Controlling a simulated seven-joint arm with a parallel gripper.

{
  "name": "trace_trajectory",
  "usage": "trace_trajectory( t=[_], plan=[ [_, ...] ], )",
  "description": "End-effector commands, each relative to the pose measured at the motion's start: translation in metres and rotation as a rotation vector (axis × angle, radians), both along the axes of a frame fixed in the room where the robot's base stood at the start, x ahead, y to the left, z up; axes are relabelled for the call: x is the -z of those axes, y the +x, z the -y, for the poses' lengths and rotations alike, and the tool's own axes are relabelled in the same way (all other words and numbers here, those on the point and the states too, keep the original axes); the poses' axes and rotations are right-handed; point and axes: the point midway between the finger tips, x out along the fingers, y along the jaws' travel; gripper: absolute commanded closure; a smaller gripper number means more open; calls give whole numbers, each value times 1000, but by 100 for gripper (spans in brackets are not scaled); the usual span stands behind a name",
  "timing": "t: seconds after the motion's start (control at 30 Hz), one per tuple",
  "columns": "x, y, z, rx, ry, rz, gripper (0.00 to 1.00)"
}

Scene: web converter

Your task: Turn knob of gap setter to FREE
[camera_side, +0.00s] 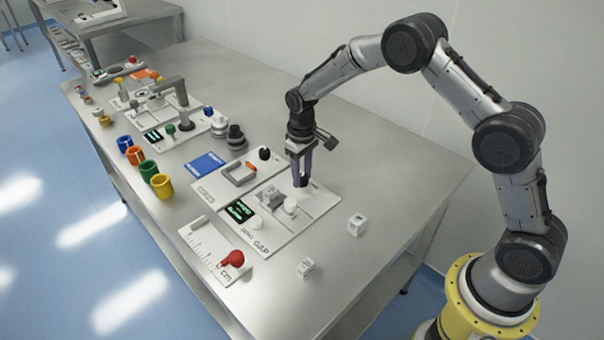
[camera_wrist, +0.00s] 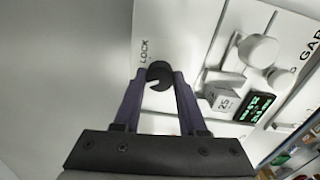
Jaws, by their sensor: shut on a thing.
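The gap setter is a white plate (camera_side: 262,238) lettered "GAP", near the front of the bench; it also shows in the wrist view (camera_wrist: 182,30). My gripper (camera_side: 302,183) points down at its back right part. In the wrist view, my gripper's two purple fingers (camera_wrist: 160,78) are shut on a round black knob (camera_wrist: 159,70), one finger on each side. The knob has a pale notch at its lower edge. The word "LOCK" is printed just left of the knob. A FREE mark cannot be made out. In the side view the fingers mostly hide the knob.
On the plate are a lit green display (camera_side: 239,211), a white round knob (camera_side: 290,205) and a numbered block (camera_side: 272,195). White dice (camera_side: 356,224) and a red-knobbed ruler plate (camera_side: 232,260) lie nearby. Coloured cups (camera_side: 161,186) stand farther left.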

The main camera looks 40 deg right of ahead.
Motion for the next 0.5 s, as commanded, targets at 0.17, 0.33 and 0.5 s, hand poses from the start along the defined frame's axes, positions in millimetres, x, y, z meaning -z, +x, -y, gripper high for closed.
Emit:
trace_trajectory(
  t=[0.17,0.33,0.5],
  plan=[
    [-1,0,0,-100,0,1,100],
    [-2,0,0,-160,0,1,100],
    [-2,0,0,-189,0,2,100]
  ],
)
